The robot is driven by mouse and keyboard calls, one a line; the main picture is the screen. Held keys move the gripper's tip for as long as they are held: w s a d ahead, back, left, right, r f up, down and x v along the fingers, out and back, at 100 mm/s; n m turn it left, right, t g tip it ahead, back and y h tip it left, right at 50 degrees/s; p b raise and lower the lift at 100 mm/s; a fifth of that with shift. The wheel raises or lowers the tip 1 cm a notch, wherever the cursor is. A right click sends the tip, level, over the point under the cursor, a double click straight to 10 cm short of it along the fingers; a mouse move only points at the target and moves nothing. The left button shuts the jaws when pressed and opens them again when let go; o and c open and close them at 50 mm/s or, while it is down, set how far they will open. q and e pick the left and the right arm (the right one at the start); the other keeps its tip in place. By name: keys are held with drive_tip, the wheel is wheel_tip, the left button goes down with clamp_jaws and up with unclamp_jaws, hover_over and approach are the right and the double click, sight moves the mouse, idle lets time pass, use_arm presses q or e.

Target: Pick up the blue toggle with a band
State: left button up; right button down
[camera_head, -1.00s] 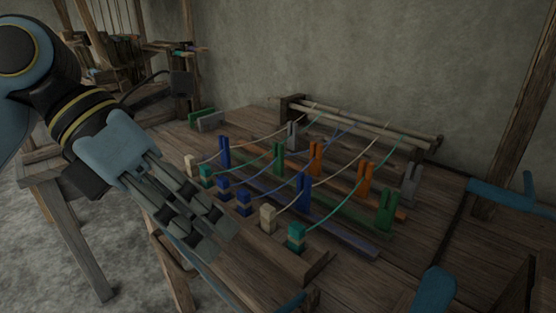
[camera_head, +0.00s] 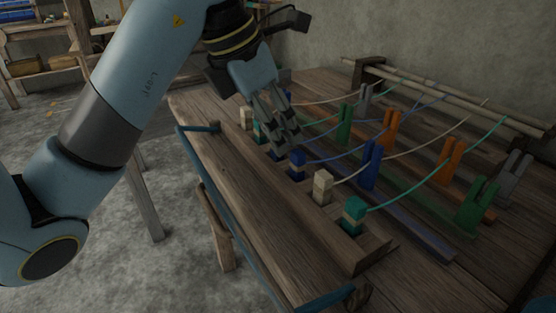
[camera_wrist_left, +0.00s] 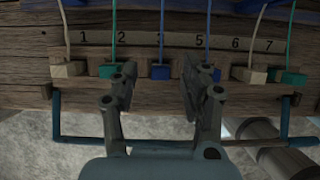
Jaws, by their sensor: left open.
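A row of small toggles sits along the front wooden rail. One blue toggle (camera_head: 297,158) shows just right of my left gripper (camera_head: 284,146) in the head view. In the left wrist view, a blue toggle (camera_wrist_left: 160,72) lies between the two spread fingers of my left gripper, below the number 3. A second blue toggle (camera_wrist_left: 215,74) is partly hidden behind the right finger. I cannot make out a band on either blue toggle. The left gripper is open and empty, pointing down at the row. My right gripper is out of view.
A banded teal toggle (camera_head: 353,214) and a cream toggle (camera_head: 322,186) stand to the right in the row. Coloured cords run back past upright blue, orange, green and grey clips. A blue bar (camera_head: 226,215) edges the table front. The table's front board is clear.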

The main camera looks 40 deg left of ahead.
use_arm(q)
drive_tip(key=shift+x, duration=1)
drive_tip(key=shift+s, duration=0.1)
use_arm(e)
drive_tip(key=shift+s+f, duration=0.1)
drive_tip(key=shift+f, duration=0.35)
use_arm(q)
drive_tip(key=shift+c, duration=0.4)
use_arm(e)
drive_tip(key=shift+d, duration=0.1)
use_arm(q)
drive_tip(key=c, duration=0.8)
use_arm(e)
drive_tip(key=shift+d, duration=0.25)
use_arm(q)
drive_tip(key=shift+o, duration=0.2)
drive_tip(key=shift+r, duration=0.1)
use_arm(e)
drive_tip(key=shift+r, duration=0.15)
